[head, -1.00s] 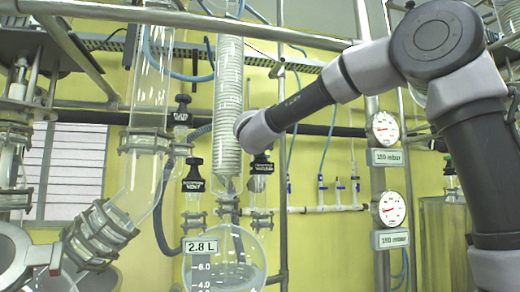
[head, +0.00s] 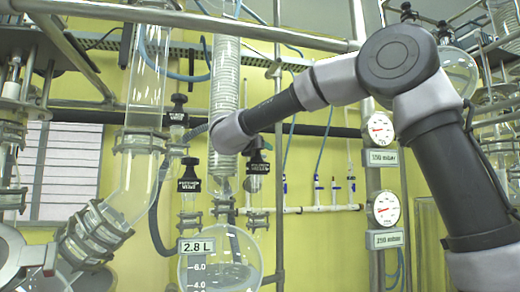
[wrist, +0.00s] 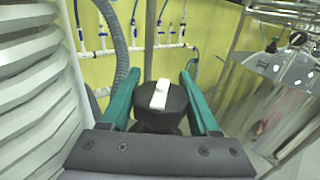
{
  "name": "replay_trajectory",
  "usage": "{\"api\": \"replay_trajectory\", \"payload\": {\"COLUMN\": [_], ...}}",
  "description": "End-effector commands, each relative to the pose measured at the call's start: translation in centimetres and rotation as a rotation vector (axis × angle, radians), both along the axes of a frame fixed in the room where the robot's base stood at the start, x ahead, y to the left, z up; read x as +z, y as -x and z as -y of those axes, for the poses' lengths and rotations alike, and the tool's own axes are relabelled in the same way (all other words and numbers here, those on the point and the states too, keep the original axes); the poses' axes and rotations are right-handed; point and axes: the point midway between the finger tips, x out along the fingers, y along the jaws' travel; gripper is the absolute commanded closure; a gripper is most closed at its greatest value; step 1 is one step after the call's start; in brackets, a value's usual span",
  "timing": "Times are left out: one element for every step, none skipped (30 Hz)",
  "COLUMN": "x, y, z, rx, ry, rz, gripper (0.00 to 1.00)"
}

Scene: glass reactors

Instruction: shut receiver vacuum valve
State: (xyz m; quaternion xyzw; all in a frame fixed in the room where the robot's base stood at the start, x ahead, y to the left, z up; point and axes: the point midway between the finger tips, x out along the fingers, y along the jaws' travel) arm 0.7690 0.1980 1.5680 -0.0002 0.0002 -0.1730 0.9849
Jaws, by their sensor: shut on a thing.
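The receiver vacuum valve's black knob (wrist: 178,110), with a white bar on top, stands between the teal fingers of my gripper (wrist: 160,82) in the wrist view. The fingers hold it from both sides. The white bar points nearly along the view, tilted slightly right. In the head view the valve (head: 259,168), with its dark labelled cap, stands right of the glass coil, above the receiver flask.
The glass coil column (head: 225,80) rises close beside my wrist; its ribs fill the wrist view's left edge. The round receiver flask (head: 222,268), marked 2.8 L, hangs below. Two gauges (head: 381,128) are mounted on a post to the right. A grey hose (wrist: 115,40) passes nearby.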

Motion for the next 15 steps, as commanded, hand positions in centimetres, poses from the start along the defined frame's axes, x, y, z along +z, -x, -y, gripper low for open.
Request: {"api": "replay_trajectory", "payload": {"x": [-0.03, -0.03, -0.03, -0.02, -0.02, -0.01, -0.01, 0.0, 0.0, 0.01, 0.01, 0.01, 0.02, 0.02, 0.04], "y": [0.0, 0.0, 0.0, 0.0, 0.0, 0.0, 0.0, 0.0, 0.0, 0.0, 0.0, 0.0, 0.01, 0.0, 0.01], "z": [-0.01, -0.01, -0.01, -0.01, -0.01, -0.01, -0.02, -0.02, -0.02, -0.03, -0.03, -0.04, -0.04, -0.03, -0.04], "rx": [0.001, 0.001, 0.001, 0.001, 0.001, 0.001, 0.001, 0.001, 0.001, 0.001, 0.001, 0.002, 0.002, 0.003, 0.006], "ry": [0.0, 0.0, 0.0, 0.0, 0.0, 0.0, -0.001, -0.001, -0.001, -0.001, -0.001, -0.001, -0.001, -0.001, -0.001], "rz": [0.0, 0.0, 0.0, 0.0, 0.0, 0.0, 0.0, 0.0, 0.0, 0.0, 0.0, 0.0, 0.0, 0.0, 0.001], "gripper": [0.94, 0.27, 0.12, 0.08, 0.08, 0.08, 0.08, 0.08, 0.08, 0.08, 0.08, 0.08, 0.08, 0.08, 0.08]}}
